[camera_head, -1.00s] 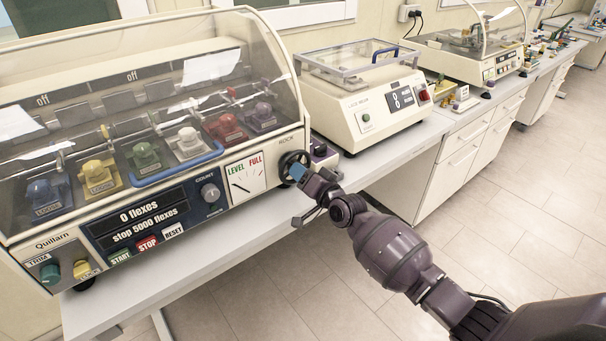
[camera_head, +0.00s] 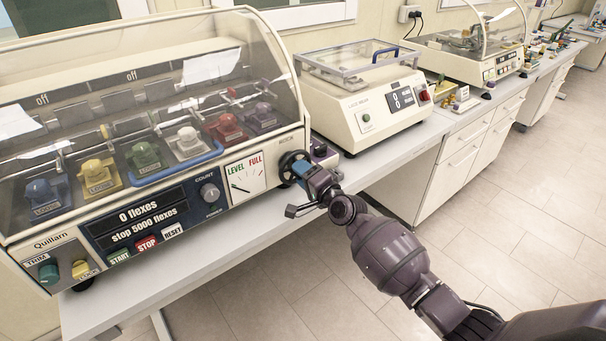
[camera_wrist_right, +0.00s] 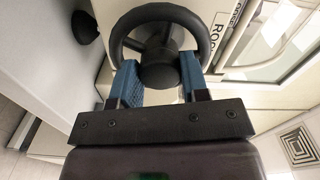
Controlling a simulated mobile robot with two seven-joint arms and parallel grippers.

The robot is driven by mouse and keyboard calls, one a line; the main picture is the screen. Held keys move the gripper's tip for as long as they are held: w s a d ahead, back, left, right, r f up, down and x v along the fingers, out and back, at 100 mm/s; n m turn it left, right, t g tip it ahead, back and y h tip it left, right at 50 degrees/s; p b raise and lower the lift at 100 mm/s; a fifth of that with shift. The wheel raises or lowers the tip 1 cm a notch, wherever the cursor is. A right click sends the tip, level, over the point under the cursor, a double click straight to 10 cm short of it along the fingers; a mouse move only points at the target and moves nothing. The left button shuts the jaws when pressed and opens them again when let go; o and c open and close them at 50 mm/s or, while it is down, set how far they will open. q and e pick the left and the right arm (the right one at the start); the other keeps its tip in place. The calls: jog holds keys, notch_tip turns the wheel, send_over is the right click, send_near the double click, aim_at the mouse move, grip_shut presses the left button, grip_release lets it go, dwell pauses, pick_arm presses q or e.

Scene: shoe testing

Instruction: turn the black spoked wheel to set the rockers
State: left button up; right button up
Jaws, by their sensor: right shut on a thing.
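The black spoked wheel (camera_head: 290,164) is on the right end of the front of the cream flexing machine (camera_head: 220,165), under the word ROCK. My right gripper (camera_head: 299,171) is at the wheel, its blue fingers pointing into it. In the right wrist view, the wheel (camera_wrist_right: 160,40) fills the top middle, and the gripper (camera_wrist_right: 157,82) has a blue finger on each side of its dark hub. The gripper is shut on the wheel. The rockers sit under the clear hood with several coloured shoe pieces, such as a red one (camera_head: 224,127). My left gripper does not show.
A LEVEL/FULL dial (camera_head: 244,176) is just left of the wheel. A second cream machine (camera_head: 365,100) is farther right. The bench edge (camera_head: 190,262) runs below; the floor in front is open.

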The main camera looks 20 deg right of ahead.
dwell(0.3)
jog(key=o, duration=0.9)
jog(key=v, duration=1.1)
jog(key=s+d+f+n+g+h, duration=0.1)
jog(key=s+f+n+h, duration=0.1)
jog(key=s+f+n, duration=0.2)
jog(key=s+d+f+n+g+h, duration=0.1)
jog(key=s+f+n, duration=0.3)
jog(key=s+f, duration=0.4)
jog(key=s+d+f+n+g+h, duration=0.1)
jog(key=s+f+n+g+h, duration=0.2)
jog(key=s, duration=1)
jog(key=shift+s+d+f+n, duration=0.1)
jog(key=shift+d+f+n, duration=0.15)
jog(key=shift+f, duration=0.45)
jog(key=shift+s+d+f+n, duration=0.15)
jog(key=shift+f+n, duration=0.2)
jog(key=shift+f, duration=0.35)
